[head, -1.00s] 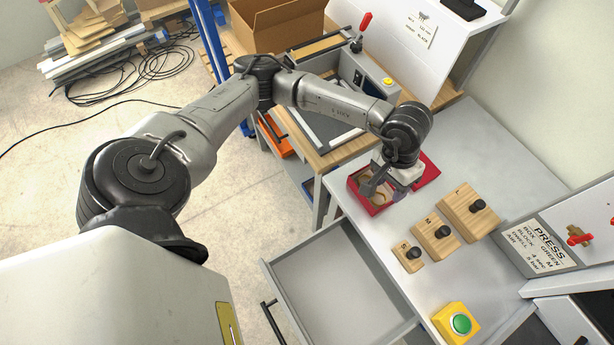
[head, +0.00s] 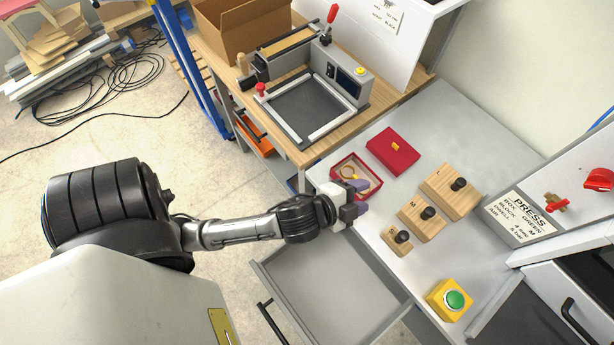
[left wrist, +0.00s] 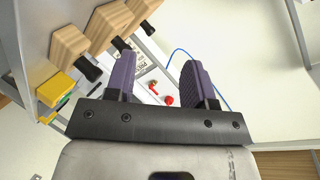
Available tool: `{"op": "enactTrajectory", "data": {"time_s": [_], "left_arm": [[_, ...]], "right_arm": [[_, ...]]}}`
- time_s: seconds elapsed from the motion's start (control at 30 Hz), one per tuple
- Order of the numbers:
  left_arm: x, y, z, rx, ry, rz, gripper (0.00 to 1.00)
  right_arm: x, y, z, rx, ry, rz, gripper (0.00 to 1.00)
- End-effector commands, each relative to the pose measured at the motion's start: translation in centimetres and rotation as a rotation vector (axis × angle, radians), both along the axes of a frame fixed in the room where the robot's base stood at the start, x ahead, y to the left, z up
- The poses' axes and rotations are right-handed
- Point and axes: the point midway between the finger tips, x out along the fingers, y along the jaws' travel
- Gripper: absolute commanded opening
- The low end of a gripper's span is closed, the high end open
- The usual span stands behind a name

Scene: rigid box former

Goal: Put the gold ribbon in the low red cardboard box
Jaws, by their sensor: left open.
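The low red cardboard box (head: 376,192) stands open on the grey bench at the centre of the head view. A gold, ring-like thing that looks like the gold ribbon (head: 348,172) lies inside it, with a tan patch beside it. My left gripper (head: 361,197) is at the box's near side, over the bench edge by the open drawer. Its purple fingers are apart, and one overlaps the box's near edge in the picture. In the left wrist view the fingers (left wrist: 160,80) are spread with nothing between them. My right gripper is not in view.
A red lid (head: 393,153) with a small gold patch lies behind the box. Wooden blocks (head: 420,216) with black knobs stand to the right, with a green button on a yellow base (head: 451,300) nearer. An open grey drawer (head: 325,280) juts out below the gripper.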

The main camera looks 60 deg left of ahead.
Motion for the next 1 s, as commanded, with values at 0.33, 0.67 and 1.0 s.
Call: {"op": "enactTrajectory", "data": {"time_s": [0.33,0.67,1.0], "left_arm": [[-14.1,1.5,-10.6,-0.517,0.742,0.455,0.49],[-17.3,1.3,-11.6,-0.586,0.879,0.55,0.49],[-17.3,1.3,-11.6,-0.582,0.876,0.547,0.43]], "right_arm": [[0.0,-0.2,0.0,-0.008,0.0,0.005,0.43],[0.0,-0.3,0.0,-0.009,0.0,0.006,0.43],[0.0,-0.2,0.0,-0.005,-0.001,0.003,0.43]]}}
